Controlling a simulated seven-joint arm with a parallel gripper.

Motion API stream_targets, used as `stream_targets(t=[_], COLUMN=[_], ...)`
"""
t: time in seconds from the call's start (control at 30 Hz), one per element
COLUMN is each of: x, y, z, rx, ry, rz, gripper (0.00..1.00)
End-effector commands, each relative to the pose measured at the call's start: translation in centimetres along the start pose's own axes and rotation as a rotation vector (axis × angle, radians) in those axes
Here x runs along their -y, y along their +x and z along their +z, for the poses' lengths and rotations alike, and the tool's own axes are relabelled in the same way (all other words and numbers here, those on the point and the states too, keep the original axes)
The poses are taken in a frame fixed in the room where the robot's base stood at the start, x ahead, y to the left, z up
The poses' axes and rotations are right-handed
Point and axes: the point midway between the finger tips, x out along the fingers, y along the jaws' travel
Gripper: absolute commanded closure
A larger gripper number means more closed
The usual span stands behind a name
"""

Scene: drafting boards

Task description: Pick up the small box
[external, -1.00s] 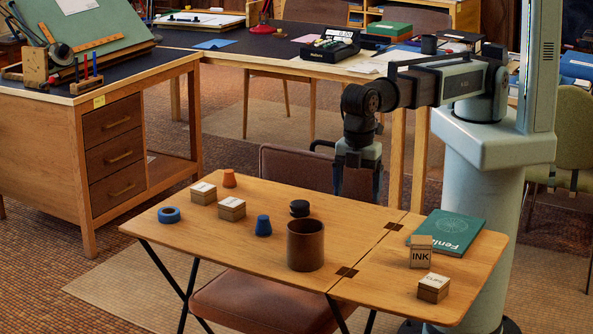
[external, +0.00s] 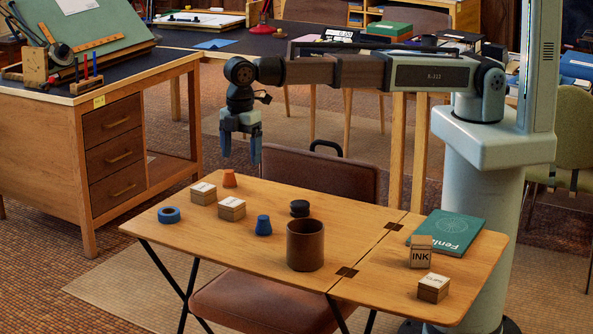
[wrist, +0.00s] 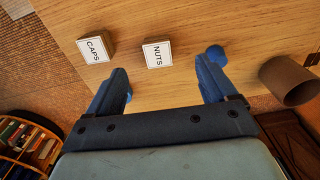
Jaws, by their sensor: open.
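Several small boxes with white labels stand on the folding wooden table. The NUTS box (wrist: 157,54) is ahead of the gap between my fingers in the wrist view, and the CAPS box (wrist: 95,48) is to its left. In the external view they appear to be the right box (external: 231,209) and left box (external: 203,193) of a pair. The INK box (external: 420,252) and another labelled box (external: 433,288) are at the table's right end. My gripper (external: 241,156) is open and empty, raised above the table's far left side; it also shows in the wrist view (wrist: 164,78).
A blue tapered piece (external: 263,226), a brown cup (external: 305,246) and a black round piece (external: 299,208) stand right of the pair. An orange piece (external: 229,178) and a blue ring (external: 169,214) are also near the pair. A green book (external: 446,233) lies at right.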

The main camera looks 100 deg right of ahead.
Motion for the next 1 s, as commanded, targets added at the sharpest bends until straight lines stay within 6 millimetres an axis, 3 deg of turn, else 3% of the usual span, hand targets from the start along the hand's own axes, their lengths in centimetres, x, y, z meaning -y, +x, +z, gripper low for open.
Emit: stream_targets(t=[0.4, 0.8, 1.0], x=[-2.2, -2.4, -2.4], y=[-0.4, -0.5, -0.5], z=[-3.0, -3.2, -3.2], rx=[0.002, 0.003, 0.002], ry=[-0.606, -1.312, -1.509], rz=[-0.003, -0.007, -0.008], gripper=[0.15, 0.15, 0.15])
